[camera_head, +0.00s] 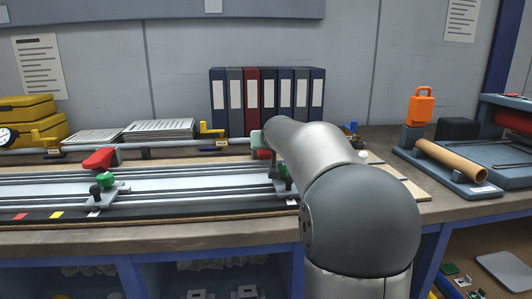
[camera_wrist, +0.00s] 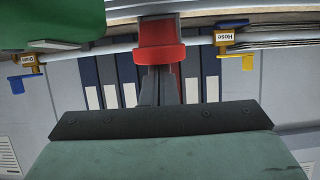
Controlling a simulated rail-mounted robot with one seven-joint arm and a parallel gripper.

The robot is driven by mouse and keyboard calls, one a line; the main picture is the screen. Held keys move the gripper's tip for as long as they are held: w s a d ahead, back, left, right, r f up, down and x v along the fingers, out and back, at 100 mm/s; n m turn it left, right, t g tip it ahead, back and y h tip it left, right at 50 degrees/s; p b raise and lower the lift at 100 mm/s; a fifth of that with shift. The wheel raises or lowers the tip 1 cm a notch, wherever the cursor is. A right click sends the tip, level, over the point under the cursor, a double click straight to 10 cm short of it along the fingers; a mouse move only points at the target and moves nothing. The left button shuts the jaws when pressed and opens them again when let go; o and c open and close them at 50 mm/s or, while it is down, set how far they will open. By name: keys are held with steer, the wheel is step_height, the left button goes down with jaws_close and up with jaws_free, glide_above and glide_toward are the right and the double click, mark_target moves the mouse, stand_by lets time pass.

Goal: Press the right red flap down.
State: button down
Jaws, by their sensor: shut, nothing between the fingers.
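The right red flap (camera_head: 263,154) shows only as a small red patch beside my arm in the head view. In the wrist view, which is upside down, the red flap (camera_wrist: 160,42) is at top centre, attached at a pipe. My gripper (camera_wrist: 159,72) is shut and empty, its dark fingers at the flap's edge; I cannot tell whether they touch it. In the head view my arm hides most of the gripper. The left red flap (camera_head: 100,159) is on the pipe at the left, sloping.
Green knobs (camera_head: 106,179) top the clamps on the rail; a large green shape (camera_wrist: 50,20) fills the wrist view's top left corner. A yellow valve handle labelled Hose (camera_wrist: 232,38) and a blue one labelled Drain (camera_wrist: 25,60) flank the flap. Binders (camera_head: 267,100) stand behind.

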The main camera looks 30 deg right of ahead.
mark_target(266, 155)
steer(key=shift+s+a+f+b, duration=0.1)
steer(key=shift+s+f+b, duration=0.1)
steer(key=shift+f+b, duration=0.35)
steer(key=shift+s+a+f+b, duration=0.15)
steer(key=shift+f+b, duration=0.1)
steer(key=shift+f, duration=0.45)
steer(key=shift+d+f, duration=0.1)
steer(key=shift+f, duration=0.2)
steer(key=shift+r, duration=0.1)
step_height(266, 155, up, 6)
steer(key=p, duration=0.4)
steer(key=s+a+r+b, duration=0.1)
steer(key=s+a, duration=0.2)
steer(key=s, duration=0.6)
steer(key=shift+a+r, duration=0.2)
steer(key=shift+s, duration=0.1)
